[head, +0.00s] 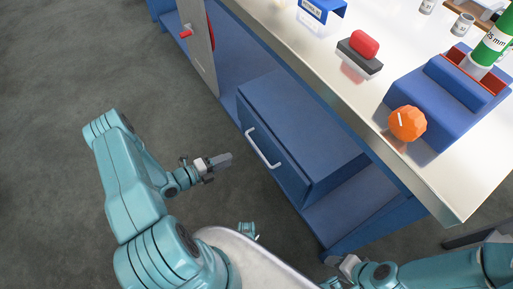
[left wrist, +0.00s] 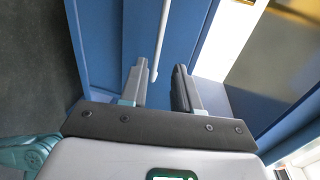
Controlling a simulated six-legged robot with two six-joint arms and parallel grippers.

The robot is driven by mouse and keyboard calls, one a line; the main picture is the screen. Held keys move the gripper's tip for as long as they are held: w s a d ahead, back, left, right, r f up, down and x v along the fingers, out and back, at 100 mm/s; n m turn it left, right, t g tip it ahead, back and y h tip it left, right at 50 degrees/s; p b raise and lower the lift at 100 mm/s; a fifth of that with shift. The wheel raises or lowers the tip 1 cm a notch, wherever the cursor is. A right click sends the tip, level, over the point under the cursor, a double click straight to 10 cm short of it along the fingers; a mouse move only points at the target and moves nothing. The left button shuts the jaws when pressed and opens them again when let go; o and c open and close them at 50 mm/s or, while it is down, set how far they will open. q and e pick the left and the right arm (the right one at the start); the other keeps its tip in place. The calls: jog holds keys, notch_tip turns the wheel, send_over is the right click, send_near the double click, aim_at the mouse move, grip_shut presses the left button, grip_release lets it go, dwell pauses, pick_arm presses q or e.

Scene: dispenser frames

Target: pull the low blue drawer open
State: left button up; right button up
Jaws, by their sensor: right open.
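The low blue drawer (head: 272,163) sits in the blue cabinet under the worktop; its white bar handle (head: 263,148) is on its front. I cannot tell whether it is fully closed. My left gripper (head: 224,159) is in front of the drawer, a short way left of the handle and apart from it. In the left wrist view, the left gripper (left wrist: 160,72) has its fingers apart and empty, with the white handle (left wrist: 158,35) lined up between them, beyond the tips. My right gripper (head: 345,266) is low, near the cabinet's front bottom corner, small and partly hidden by its arm.
An open cabinet door (head: 198,45) with a red handle stands at the upper left. On the worktop (head: 425,185) are an orange faceted ball (head: 407,123), a blue holder (head: 440,95) and a red-topped block (head: 361,50). The floor (head: 60,200) left of the cabinet is free.

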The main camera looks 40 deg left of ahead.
aim_at(256, 147)
pick_arm(q)
jog(key=b+x, duration=0.2)
jog(key=x, duration=1.1)
jog(key=shift+w+d+b, duration=0.2)
jog(key=shift+w+b, duration=0.1)
jog(key=shift+w, duration=0.05)
jog(key=shift+s, duration=0.1)
grip_shut()
